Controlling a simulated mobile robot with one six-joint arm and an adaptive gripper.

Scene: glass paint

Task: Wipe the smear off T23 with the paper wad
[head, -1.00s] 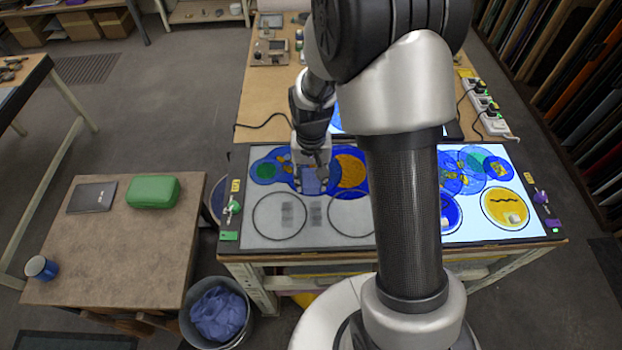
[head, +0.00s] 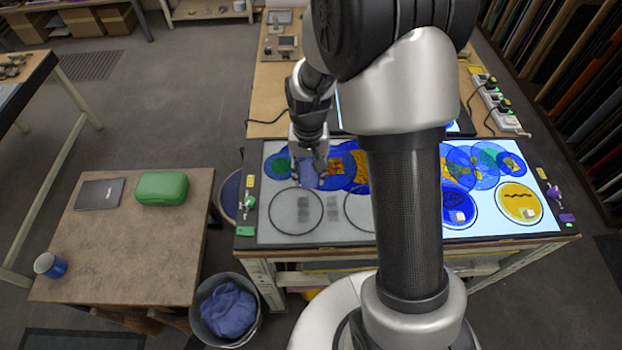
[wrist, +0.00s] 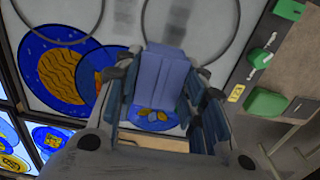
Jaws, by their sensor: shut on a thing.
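My gripper (head: 311,181) is over the left part of the light panel (head: 350,235). In the wrist view my gripper (wrist: 165,82) is shut on a pale blue-violet folded wad (wrist: 160,72). Left of the wad is a large blue disc with an orange patterned centre (wrist: 55,78), overlapping another blue disc with orange (wrist: 95,62). I cannot read any T23 label or tell a smear for sure. Grey patches (head: 304,208) show inside and beside an outlined circle. Contact of wad and glass cannot be told.
My arm hides the panel's middle. Lit painted discs, including a yellow one (head: 518,203), are at the right. A green knob (head: 249,202) stands on the panel's left edge. A bin with blue cloth (head: 228,310) and a side table with a green case (head: 161,187) are at the left.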

